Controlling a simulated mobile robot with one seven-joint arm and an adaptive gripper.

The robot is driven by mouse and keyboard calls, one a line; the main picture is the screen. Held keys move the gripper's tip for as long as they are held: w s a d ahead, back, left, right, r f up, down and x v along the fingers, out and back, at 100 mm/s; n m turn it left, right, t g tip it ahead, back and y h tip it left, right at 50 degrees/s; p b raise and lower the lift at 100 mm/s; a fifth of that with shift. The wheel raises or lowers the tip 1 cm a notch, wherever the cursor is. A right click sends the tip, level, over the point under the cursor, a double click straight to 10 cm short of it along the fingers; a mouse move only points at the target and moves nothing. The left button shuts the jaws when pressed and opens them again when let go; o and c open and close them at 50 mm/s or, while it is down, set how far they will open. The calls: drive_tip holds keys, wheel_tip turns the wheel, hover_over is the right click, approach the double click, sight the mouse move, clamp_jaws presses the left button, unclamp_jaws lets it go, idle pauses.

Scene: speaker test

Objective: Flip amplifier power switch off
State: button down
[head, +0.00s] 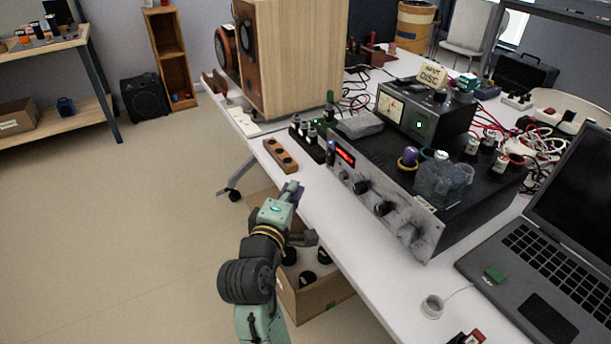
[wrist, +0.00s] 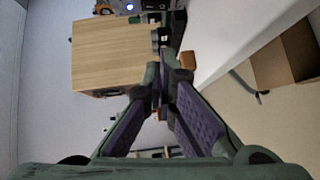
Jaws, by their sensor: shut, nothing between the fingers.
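The amplifier is a long black box with a silver front panel (head: 385,205), standing on the white table in the head view. Its front has a red lit display (head: 345,155) at the left end and several dark knobs. A small upright part beside the display is too small to make out as the power switch. My gripper (head: 299,189) is in front of the table edge, left of and apart from the amplifier panel. In the wrist view its purple-padded fingers (wrist: 160,82) meet at the tips, shut and empty. The amplifier front is not clearly visible in the wrist view.
A wooden speaker (head: 295,60) stands at the table's far end; it also shows in the wrist view (wrist: 113,52). A small wooden block (head: 281,155) lies near the table edge. A laptop (head: 560,250) is at right. A cardboard box (head: 318,298) stands below.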

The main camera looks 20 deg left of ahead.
sight(330, 157)
drive_tip(key=w, duration=0.2)
drive_tip(key=w+p, duration=0.1)
drive_tip(key=w, duration=0.2)
drive_tip(key=w+a, duration=0.1)
drive_tip(key=w, duration=0.2)
drive_tip(key=shift+w+f+p, duration=0.25)
drive_tip(key=shift+p, duration=0.15)
drive_tip(key=w, duration=0.1)
drive_tip(key=w+d, duration=0.1)
drive_tip(key=w+p, duration=0.1)
drive_tip(key=shift+d+f, duration=0.3)
drive_tip(key=shift+d, duration=0.1)
drive_tip(key=shift+w+d+f, duration=0.15)
drive_tip(key=shift+w+d, duration=0.1)
drive_tip(key=shift+w, duration=0.1)
drive_tip(key=shift+w+d+f+n+t+b, duration=0.2)
drive_tip(key=shift+f+t+b, duration=0.1)
drive_tip(key=shift+b, duration=0.2)
drive_tip(key=shift+w+d+f+n+t+b, duration=0.1)
drive_tip(key=shift+f+n+t+b, duration=0.15)
drive_tip(key=shift+b, duration=0.2)
drive_tip(key=shift+a+r+p, duration=0.1)
drive_tip(key=shift+r+p, duration=0.3)
